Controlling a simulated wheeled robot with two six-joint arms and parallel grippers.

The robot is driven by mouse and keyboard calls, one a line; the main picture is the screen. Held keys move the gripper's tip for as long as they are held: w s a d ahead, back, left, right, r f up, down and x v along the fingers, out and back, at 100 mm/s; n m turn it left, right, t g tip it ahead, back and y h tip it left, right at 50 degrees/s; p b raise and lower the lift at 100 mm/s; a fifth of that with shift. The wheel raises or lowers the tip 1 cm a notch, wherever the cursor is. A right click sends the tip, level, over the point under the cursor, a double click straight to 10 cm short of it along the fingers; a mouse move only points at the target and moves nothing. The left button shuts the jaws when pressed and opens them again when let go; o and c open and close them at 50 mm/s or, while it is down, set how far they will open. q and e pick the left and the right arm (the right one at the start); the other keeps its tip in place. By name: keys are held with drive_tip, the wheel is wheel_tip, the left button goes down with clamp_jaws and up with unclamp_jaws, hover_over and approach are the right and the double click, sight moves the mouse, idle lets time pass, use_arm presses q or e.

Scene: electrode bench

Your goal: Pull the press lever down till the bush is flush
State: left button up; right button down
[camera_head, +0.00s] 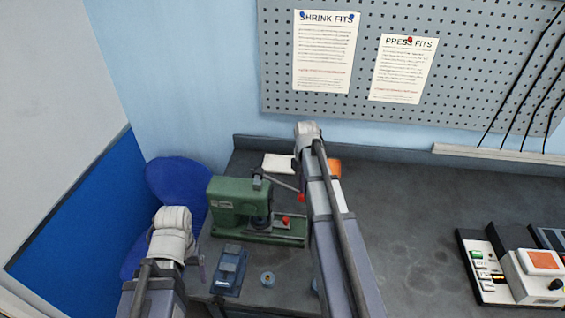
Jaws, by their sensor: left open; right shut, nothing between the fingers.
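The green press (232,207) stands on the bench left of centre, on a green base plate. Its lever (281,185) runs from the top of the press down to the right and ends in a red knob (301,197), just left of my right arm in the picture. I cannot make out the bush or whether it is flush. My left arm rises at the lower left, left of the press. My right arm rises through the middle, past the right end of the press. The fingers of both grippers are hidden behind my arms, so I see no contact with the lever.
A blue tool (229,270) and a small round part (268,279) lie in front of the press. A control box (535,275) stands at the right. An orange block (334,168) and pale sheet (277,163) lie behind. The bench's right middle is clear.

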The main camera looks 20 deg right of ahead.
drive_tip(key=shift+s+d+r, duration=0.1)
drive_tip(key=shift+d+r, duration=0.05)
drive_tip(key=shift+r, duration=0.2)
drive_tip(key=shift+f, duration=0.1)
drive_tip(key=r+p, duration=0.1)
drive_tip(key=d+r+p, duration=0.1)
drive_tip(key=r+p, duration=0.3)
drive_tip(key=shift+s+d, duration=0.15)
drive_tip(key=shift+s, duration=0.25)
drive_tip(key=shift+r, duration=0.1)
